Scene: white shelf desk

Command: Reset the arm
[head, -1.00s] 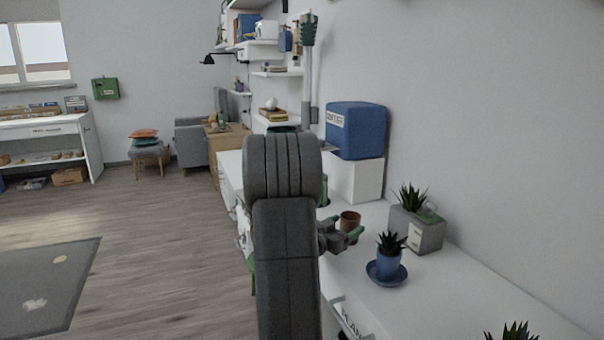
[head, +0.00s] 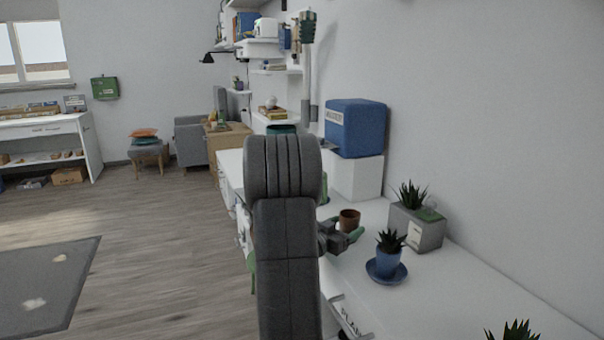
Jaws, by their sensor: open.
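My arm rises in the middle of the head view and hides part of the white desk (head: 460,300) behind it. My gripper (head: 357,235) shows just right of the arm, above the desk top. It is open, and I see nothing between its fingers. A small brown pot (head: 349,219) stands just behind it. A blue pot with a spiky plant (head: 389,262) stands on a blue saucer (head: 374,275) to the right of my gripper, apart from it.
A grey planter (head: 425,236) stands by the wall. A blue box (head: 357,130) sits on a white block (head: 362,176) farther back. Another plant (head: 515,332) is cut off at the bottom edge. The wooden floor (head: 150,230) at left is open, with a grey rug (head: 45,285).

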